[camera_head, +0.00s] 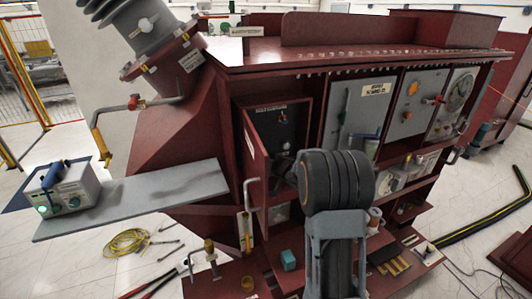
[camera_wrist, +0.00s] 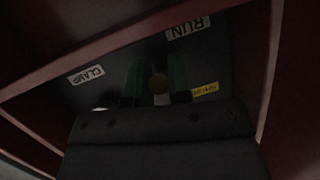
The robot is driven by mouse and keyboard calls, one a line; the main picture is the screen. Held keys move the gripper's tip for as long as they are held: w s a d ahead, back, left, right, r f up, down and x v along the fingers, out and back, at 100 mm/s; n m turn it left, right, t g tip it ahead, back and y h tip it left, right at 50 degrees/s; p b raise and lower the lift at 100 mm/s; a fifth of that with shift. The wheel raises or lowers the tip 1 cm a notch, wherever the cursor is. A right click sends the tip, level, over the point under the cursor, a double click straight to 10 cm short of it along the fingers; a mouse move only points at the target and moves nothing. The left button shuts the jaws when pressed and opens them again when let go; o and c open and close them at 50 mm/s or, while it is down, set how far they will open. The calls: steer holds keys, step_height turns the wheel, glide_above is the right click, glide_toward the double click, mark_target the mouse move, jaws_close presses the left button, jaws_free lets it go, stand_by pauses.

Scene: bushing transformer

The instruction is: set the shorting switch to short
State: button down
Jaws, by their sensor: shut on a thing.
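The shorting switch seems to be in the compartment with the open red door (camera_head: 254,165) in the head view; most of it is hidden by my arm. In the wrist view, a round brass-coloured knob (camera_wrist: 160,84) shows between the two dark green fingers of my gripper (camera_wrist: 155,87). The fingers are shut on this knob. A white RUN label (camera_wrist: 188,28) is above right, a white CLAMP label (camera_wrist: 86,75) is at left, and a yellow label (camera_wrist: 205,89), too dark to read surely, is at right. The knob's exact setting cannot be told.
Red cabinet walls close in around my gripper. A grey panel (camera_head: 352,110) with a handle stands right of the compartment. A grey plank (camera_head: 140,198) with an instrument box (camera_head: 65,190) juts out at left.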

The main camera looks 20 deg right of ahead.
steer(key=g, duration=0.1)
steer(key=r+g+p, duration=0.1)
steer(key=shift+s+g, duration=0.15)
steer(key=shift+g, duration=0.25)
steer(key=shift+r+m+g, duration=0.15)
steer(key=shift+r+g, duration=0.2)
steer(key=shift+g, duration=0.65)
steer(key=shift+r+m+g, duration=0.15)
steer(key=shift+r+g, duration=0.15)
steer(key=shift+g, duration=0.7)
steer(key=shift+r+g, duration=0.35)
steer(key=shift+g, duration=0.95)
steer(key=c, duration=1.1)
jaws_free()
steer(key=shift+o, duration=0.2)
steer(key=b+v, duration=0.1)
steer(key=v, duration=1.2)
steer(key=shift+a+r, duration=0.2)
steer(key=shift+r, duration=0.25)
